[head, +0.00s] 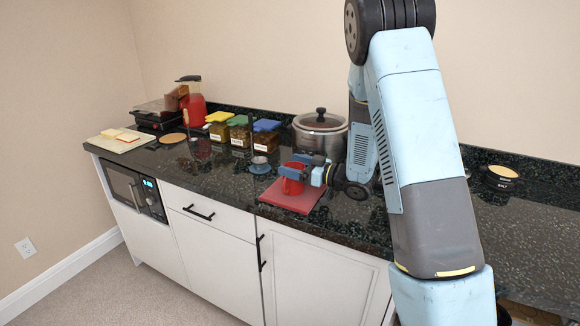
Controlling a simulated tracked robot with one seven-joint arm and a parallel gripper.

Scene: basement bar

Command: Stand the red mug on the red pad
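The red mug (292,186) is upright over the red pad (310,203), near the counter's front edge. I cannot tell whether its base touches the pad or is slightly above it. My gripper (298,167) reaches in from the right, level with the mug's upper part. One blue finger crosses the mug's near side and the other is at its far side. I cannot tell whether the fingers press on the mug or stand slightly apart from it. The fingers hide part of the mug.
A blue cup on a saucer (260,167) stands just left of the pad. A large steel pot (319,137) is behind my gripper. Several lidded jars (240,134), a red blender (194,108) and a cutting board (116,146) are farther left. The counter's front edge is close to the pad.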

